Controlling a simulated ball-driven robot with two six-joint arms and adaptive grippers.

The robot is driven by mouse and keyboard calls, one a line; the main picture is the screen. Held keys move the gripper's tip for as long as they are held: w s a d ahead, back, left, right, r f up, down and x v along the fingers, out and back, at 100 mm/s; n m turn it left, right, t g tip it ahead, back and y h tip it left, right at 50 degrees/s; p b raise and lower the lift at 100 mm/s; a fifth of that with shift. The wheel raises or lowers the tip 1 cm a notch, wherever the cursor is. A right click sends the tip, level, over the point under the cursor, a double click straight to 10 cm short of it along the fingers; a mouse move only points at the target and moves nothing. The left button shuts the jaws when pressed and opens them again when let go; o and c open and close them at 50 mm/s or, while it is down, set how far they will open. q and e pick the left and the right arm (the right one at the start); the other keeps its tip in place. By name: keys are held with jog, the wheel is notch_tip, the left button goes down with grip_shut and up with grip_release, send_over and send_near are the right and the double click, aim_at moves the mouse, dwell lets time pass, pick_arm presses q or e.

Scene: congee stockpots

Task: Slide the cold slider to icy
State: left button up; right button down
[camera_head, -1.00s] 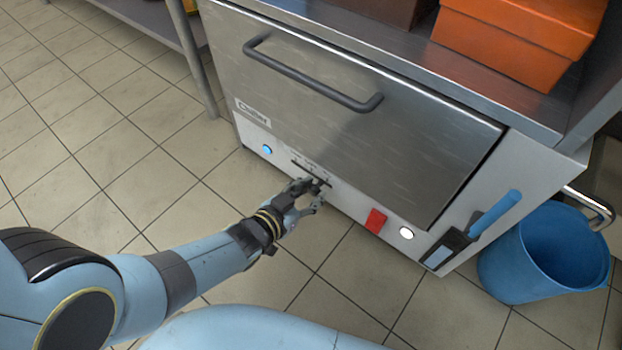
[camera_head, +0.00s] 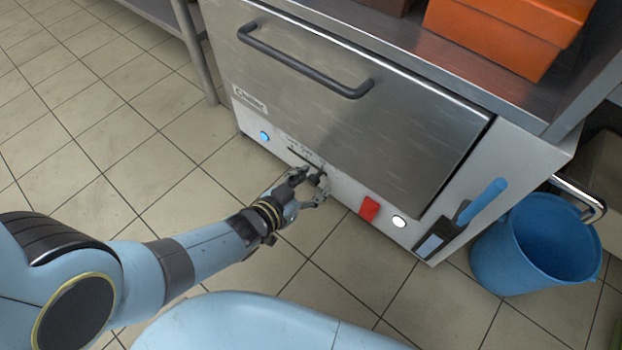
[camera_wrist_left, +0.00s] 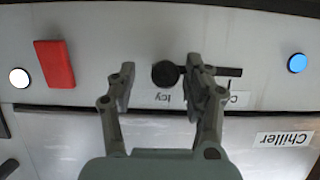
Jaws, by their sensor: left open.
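The cold slider is a round black knob (camera_wrist_left: 165,74) on a dark slot in the chiller's pale lower panel (camera_head: 345,191). In the upside-down left wrist view the knob sits at the left end of the slot, by the "Icy" label (camera_wrist_left: 170,97). A label beginning with "C" (camera_wrist_left: 238,99) is partly hidden by a finger. My left gripper (camera_head: 312,186) is open at the panel. In the left wrist view its fingers (camera_wrist_left: 158,82) stand either side of the knob, the right finger nearer; contact cannot be told. My right gripper is out of view.
The panel also has a blue button (camera_head: 264,136), a red switch (camera_head: 369,208) and a white round button (camera_head: 399,221). A dark holder with a blue handle (camera_head: 487,201) hangs at the right. A blue bucket (camera_head: 500,262) stands beside the chiller. Tiled floor lies open at left.

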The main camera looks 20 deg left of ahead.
pick_arm(q)
jog(key=shift+r, duration=4.95)
jog(key=shift+s, duration=0.1)
